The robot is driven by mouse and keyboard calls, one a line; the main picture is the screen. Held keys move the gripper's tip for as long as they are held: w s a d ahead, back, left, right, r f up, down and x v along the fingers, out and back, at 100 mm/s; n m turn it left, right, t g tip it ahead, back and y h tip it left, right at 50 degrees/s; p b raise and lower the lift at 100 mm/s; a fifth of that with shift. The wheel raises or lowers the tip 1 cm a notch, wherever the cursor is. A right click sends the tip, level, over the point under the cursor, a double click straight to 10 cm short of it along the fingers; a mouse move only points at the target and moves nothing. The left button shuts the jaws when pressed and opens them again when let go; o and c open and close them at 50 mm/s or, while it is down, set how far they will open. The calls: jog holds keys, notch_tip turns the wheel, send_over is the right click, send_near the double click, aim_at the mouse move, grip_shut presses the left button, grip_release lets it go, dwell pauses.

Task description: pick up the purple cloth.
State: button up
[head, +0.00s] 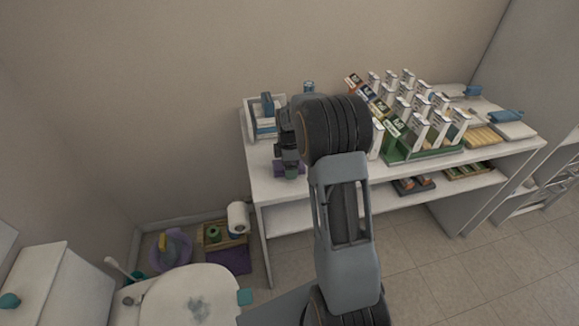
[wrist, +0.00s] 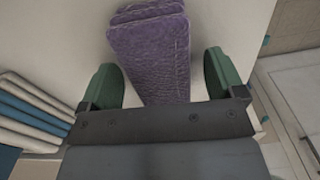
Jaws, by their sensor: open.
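The purple cloth (wrist: 152,52) lies folded on the white table in the wrist view, with a textured surface. In the head view the cloth (head: 280,169) shows only partly, near the table's left front edge, with my gripper over it. My gripper (wrist: 163,88) has green fingers set apart on either side of the cloth's near part. The gripper is open and nothing is clamped in it. Whether the fingertips touch the cloth I cannot tell. In the head view my gripper (head: 290,172) points down at the table, partly hidden by my arm.
A white bin (head: 251,131) with blue and white items stands behind the gripper. A green rack (head: 425,150) of white boxes fills the table's middle right. Folded blue and white cloths (wrist: 30,112) lie left in the wrist view. A toilet (head: 195,295) stands at lower left.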

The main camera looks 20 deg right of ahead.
jog(key=shift+f, duration=0.1)
jog(key=c, duration=1)
jog(key=shift+r, duration=0.65)
notch_tip(320, 180, up, 2)
jog(key=shift+r, duration=0.15)
jog(key=s+a+r+b, duration=0.2)
jog(key=s+a+r, duration=0.6)
jog(key=s, duration=0.3)
jog(key=shift+s+r, duration=0.25)
jog(key=shift+r, duration=0.5)
